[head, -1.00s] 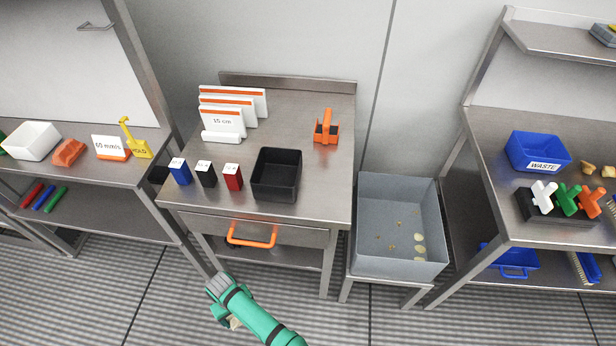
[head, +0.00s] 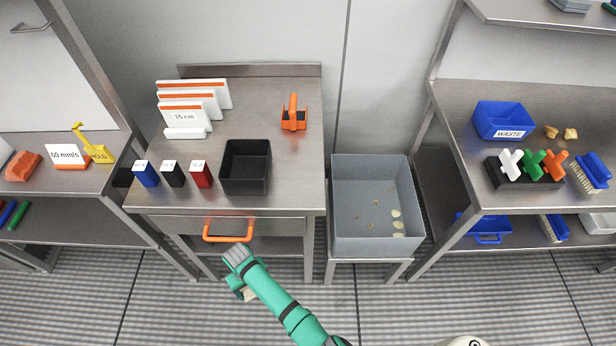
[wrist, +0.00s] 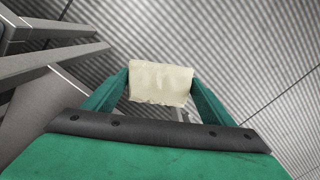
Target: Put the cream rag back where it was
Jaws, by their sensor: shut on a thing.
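The cream rag (wrist: 160,83) is held between the two fingers of my gripper (wrist: 162,88) in the wrist view, with floor behind it. My gripper is shut on it. In the head view the rag (head: 249,295) shows only as a small pale patch beside my green arm, low in front of the middle table; my gripper's fingers are mostly hidden there by the wrist.
The middle steel table (head: 250,95) bears a black bin (head: 246,167), several small boxes, white cards (head: 184,116) and an orange tool (head: 294,114). Its drawer has an orange handle (head: 228,231). A grey tub (head: 376,205) with pale scraps stands to its right. A blue WASTE bin (head: 504,121) sits on the right bench.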

